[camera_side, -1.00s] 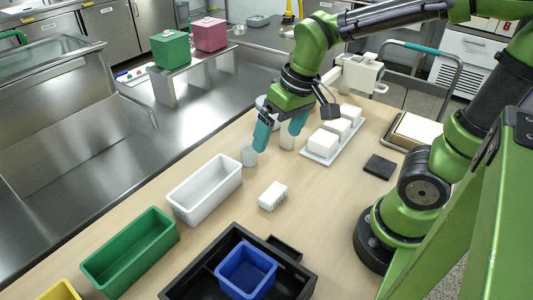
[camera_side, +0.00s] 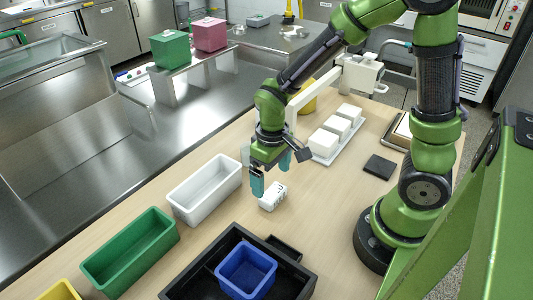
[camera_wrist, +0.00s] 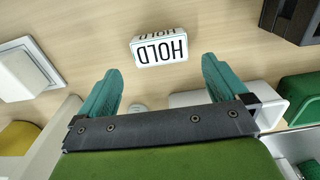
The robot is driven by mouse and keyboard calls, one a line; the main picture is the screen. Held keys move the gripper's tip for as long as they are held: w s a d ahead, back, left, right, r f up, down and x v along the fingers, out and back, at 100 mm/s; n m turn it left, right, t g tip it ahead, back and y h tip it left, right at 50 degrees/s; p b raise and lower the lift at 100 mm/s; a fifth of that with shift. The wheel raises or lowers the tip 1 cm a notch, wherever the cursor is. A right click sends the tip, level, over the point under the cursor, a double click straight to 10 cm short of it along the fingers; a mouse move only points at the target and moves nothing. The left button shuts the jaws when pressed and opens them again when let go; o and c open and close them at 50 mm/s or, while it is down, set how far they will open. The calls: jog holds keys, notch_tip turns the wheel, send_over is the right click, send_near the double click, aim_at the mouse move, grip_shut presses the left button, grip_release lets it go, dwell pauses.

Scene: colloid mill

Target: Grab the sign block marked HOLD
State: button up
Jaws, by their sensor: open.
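The sign block (camera_side: 272,197) is a small white block lying on the wooden table, right of the white bin. In the wrist view its face (camera_wrist: 159,48) reads HOLD in black letters, upside down. My gripper (camera_side: 271,185) has teal fingers and is open, just above and beside the block in the side view. In the wrist view my gripper (camera_wrist: 160,75) shows its fingers spread apart, with the block beyond the fingertips, roughly centred between them. Nothing is between the fingers.
A white bin (camera_side: 180,207), a green bin (camera_side: 98,275) and a black tray (camera_side: 185,277) with a blue bin (camera_side: 232,288) stand nearby. A white tray (camera_side: 323,158) holds white blocks. A dark pad (camera_side: 379,167) lies right. Table between block and pad is clear.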

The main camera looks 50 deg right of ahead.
aim_at(273, 192)
jog(key=f, duration=0.5)
jog(key=shift+s+f, duration=0.3)
jog(key=shift+c, duration=0.2)
jog(key=c, duration=0.9)
